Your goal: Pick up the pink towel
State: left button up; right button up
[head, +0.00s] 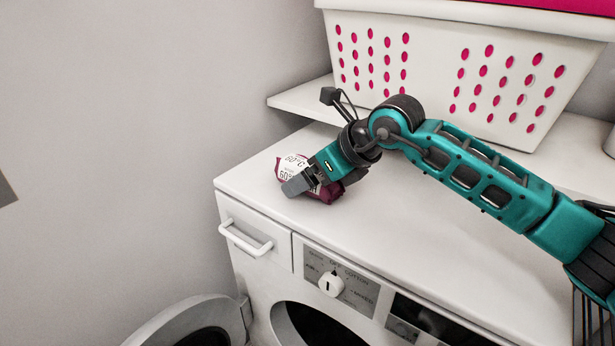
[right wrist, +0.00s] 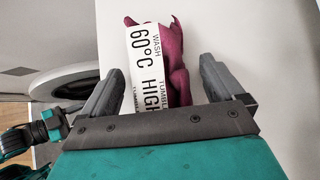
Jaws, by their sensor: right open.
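The pink towel (head: 330,192) is a small dark-pink bundle on the white dryer top near its left front corner. A white paper band printed "60°C" wraps around it. My right gripper (head: 298,184) comes in from the right and is over the towel, hiding part of it in the head view. In the right wrist view the towel (right wrist: 178,62) lies between the two spread fingers of my right gripper (right wrist: 163,85).
A white basket (head: 435,75) with pink showing through its holes stands behind on a white shelf. The dryer top (head: 420,250) is clear to the right. The round door (head: 190,322) stands open at the lower left. A grey wall is on the left.

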jog(key=shift+c, duration=0.4)
jog(key=c, duration=1.1)
jog(key=shift+o, duration=0.2)
